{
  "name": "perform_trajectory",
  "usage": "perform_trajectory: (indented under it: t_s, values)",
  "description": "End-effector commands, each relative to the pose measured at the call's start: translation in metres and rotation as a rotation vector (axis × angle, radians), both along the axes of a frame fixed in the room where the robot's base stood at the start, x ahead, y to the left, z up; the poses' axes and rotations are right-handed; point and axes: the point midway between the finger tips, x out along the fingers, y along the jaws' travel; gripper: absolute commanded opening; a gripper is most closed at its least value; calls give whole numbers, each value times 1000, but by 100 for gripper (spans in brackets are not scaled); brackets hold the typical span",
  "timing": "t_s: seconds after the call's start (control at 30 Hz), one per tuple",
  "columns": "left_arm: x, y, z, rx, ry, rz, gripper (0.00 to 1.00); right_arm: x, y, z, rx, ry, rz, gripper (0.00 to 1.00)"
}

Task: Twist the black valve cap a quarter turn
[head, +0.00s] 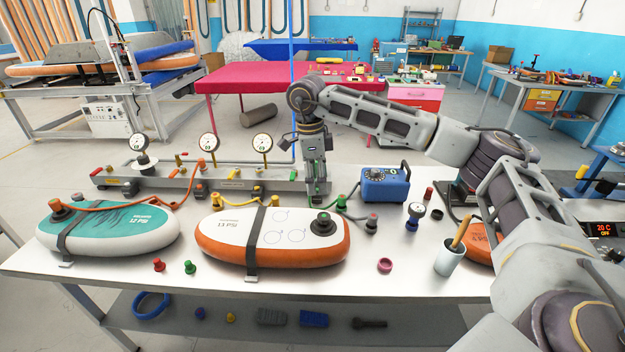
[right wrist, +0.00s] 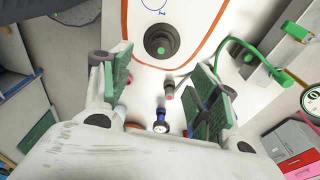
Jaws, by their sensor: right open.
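The black valve cap (head: 323,223) with a green centre sits upright on the right end of the white and orange board (head: 225,240) marked 13 PSI. In the right wrist view the cap (right wrist: 161,42) shows beyond the fingers, with nothing touching it. My right gripper (head: 317,199) points down just behind and above the cap in the head view. Its two green-padded fingers (right wrist: 160,80) are apart, with no object held between them. My left gripper is not in view.
A teal board (head: 110,228) lies at the left. A gauge manifold (head: 225,178) and blue pump box (head: 386,184) stand behind. A green hose (head: 345,207) and dark fitting (head: 371,223) are right of the cap. A cup (head: 450,261) stands further right.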

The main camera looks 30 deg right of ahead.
Motion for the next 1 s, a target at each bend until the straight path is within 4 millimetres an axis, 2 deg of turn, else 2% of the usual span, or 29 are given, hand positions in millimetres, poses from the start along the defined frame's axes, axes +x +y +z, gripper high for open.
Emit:
perform_trajectory:
  t_s: [0.63, 1.0]
  values:
    - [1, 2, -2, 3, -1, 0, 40, -1, -5, -4, -12, 1, -6, 61]
    - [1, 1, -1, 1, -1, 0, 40, -3, -9, -36, -12, 2, -6, 61]
